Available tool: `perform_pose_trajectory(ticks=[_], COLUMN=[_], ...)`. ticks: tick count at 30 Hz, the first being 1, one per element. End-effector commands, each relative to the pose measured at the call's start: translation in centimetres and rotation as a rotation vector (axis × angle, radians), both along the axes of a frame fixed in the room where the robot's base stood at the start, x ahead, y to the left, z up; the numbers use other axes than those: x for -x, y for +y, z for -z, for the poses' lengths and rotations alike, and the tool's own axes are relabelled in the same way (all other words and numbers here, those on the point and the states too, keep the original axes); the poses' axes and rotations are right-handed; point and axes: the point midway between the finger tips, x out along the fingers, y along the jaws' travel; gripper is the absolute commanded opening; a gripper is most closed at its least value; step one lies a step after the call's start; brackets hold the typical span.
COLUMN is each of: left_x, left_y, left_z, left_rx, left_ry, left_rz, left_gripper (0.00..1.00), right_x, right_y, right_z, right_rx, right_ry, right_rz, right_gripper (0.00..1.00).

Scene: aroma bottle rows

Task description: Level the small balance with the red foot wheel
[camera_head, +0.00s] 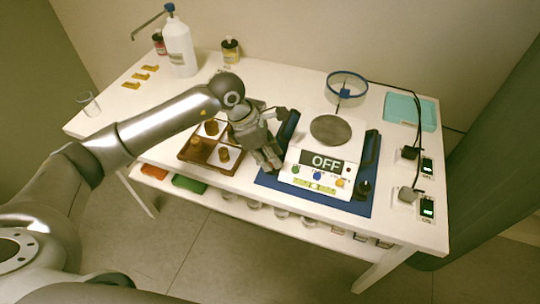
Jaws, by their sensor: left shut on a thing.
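The small white balance (325,149) stands on a blue mat (358,207), with a round grey pan (330,130) on top. Its front display (326,162) reads OFF, above a green strip with a small round level. A dark foot wheel (364,187) shows at its front right corner. My left gripper (270,161) points down at the front left corner, over the mat's left edge. Its fingers are shut where the left foot wheel sits, and they hide that wheel, so its red colour does not show. My right gripper is not in view.
A brown wooden tray (193,155) with small brown-capped bottles is left of my gripper. A blue-rimmed glass bowl (347,85) stands behind the balance, a teal box (409,111) behind right. Plugs with cables (408,195) are at the right.

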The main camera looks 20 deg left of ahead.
Motion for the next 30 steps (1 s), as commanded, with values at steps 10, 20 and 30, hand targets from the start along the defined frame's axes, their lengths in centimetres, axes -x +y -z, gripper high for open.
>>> perform_pose_trajectory(ticks=[10, 20, 30], left_x=[0.0, 0.0, 0.6], left_y=[0.0, 0.1, 2.1], left_z=[0.0, -0.1, -5.2], left_rx=[0.0, 0.0, -0.002], left_ry=[0.0, 0.0, -0.005], left_rz=[-0.002, -0.002, -0.003], left_gripper=[0.49, 0.49, 0.49], right_x=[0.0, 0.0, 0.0], right_y=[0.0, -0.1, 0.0], right_z=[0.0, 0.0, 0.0], right_rx=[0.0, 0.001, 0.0], right_ry=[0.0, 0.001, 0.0], right_rz=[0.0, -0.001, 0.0], right_gripper=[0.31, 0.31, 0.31])
